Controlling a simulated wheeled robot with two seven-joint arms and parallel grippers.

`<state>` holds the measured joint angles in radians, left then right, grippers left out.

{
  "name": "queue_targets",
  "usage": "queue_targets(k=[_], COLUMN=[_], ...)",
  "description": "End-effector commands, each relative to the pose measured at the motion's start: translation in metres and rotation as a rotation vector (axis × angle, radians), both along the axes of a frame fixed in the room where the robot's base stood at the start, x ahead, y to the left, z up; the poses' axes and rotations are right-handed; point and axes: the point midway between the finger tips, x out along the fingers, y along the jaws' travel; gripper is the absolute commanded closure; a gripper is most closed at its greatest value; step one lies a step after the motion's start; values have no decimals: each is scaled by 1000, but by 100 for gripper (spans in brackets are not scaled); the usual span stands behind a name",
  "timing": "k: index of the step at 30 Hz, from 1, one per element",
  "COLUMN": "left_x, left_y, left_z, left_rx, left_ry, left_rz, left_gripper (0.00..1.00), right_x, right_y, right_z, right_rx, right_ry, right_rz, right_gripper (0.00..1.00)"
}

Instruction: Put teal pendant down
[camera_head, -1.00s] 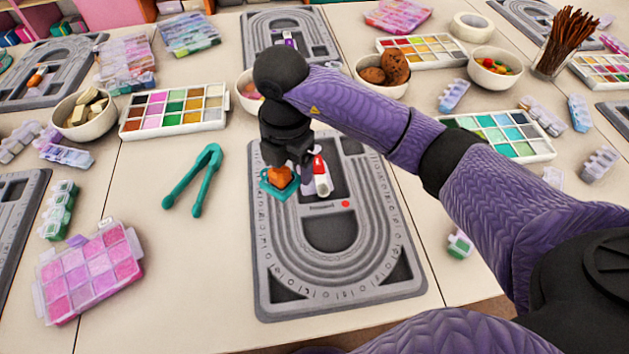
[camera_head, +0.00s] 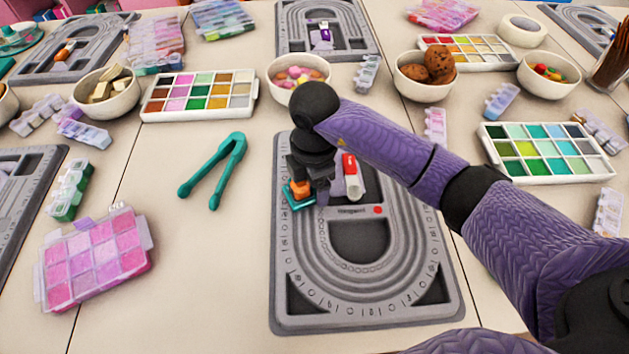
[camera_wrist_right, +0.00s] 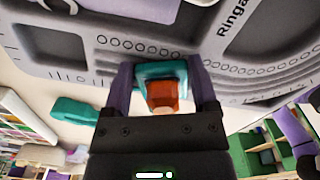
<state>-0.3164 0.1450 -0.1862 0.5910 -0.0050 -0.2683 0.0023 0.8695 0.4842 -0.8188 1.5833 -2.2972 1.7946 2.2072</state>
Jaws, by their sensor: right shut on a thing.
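The teal pendant (camera_head: 299,204) is a teal piece with an orange block on it. My right gripper (camera_head: 311,192) is shut on it at the upper left part of the grey bead board (camera_head: 370,318). In the right wrist view the pendant (camera_wrist_right: 150,70) sits between the two purple fingers of the gripper (camera_wrist_right: 163,82), with the grey board (camera_wrist_right: 110,35) behind it. Whether the pendant touches the board cannot be told. A red and white tube (camera_head: 352,177) lies in the board's upper recess, just right of the gripper. My left gripper is not in view.
Teal tongs (camera_head: 215,172) lie left of the board. A pink bead box (camera_head: 95,262) lies further left. A paint palette (camera_head: 200,97) and a candy bowl (camera_head: 298,77) stand behind. Another green palette (camera_head: 548,153) lies right. The table between tongs and board is clear.

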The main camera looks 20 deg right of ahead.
Motion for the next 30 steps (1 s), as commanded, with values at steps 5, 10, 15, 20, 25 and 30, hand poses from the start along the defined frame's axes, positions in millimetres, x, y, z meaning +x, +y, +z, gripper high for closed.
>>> queue_targets(k=[5, 10, 15, 20, 25, 30], left_x=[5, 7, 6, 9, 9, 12], left_y=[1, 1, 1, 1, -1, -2], left_z=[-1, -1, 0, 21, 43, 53], left_rx=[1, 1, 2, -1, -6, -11], left_ry=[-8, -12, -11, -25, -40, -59], left_rz=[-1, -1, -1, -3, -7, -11], left_gripper=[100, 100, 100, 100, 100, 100], right_x=[0, 0, 0, 1, 1, 0], right_y=[0, 0, 0, 0, 0, 0], right_z=[-2, -2, 2, 42, 91, 118], right_rx=[0, 0, 0, 0, 0, 0], right_ry=[0, 0, -1, -7, -7, -3], right_rz=[0, 1, 1, 2, 2, 0], right_gripper=[19, 0, 0, 0, 0, 0])
